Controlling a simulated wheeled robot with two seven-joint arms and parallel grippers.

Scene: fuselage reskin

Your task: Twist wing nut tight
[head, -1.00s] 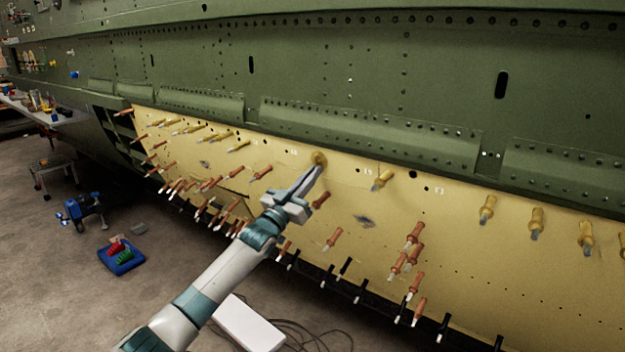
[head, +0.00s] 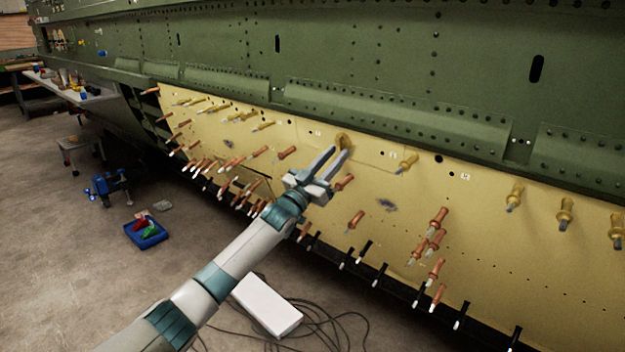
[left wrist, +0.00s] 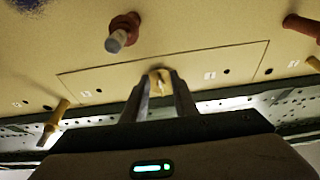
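The yellow wing-nut fastener (head: 342,138) sits on the yellow skin panel (head: 400,200), just below the green fuselage edge. My left gripper (head: 340,151) reaches up to it from the lower left, its two fingers apart, with a gap between them. In the left wrist view the fastener (left wrist: 159,80) shows between the tips of my left gripper (left wrist: 160,88), a finger on each side. I cannot tell whether either finger touches it. My right gripper is not in view.
Several copper-coloured pins (head: 437,222) and yellow pins (head: 514,197) stick out of the panel around the gripper. A white box (head: 267,305) and cables lie on the floor below. A blue tray (head: 146,236) is at left. The green fuselage (head: 400,60) is above.

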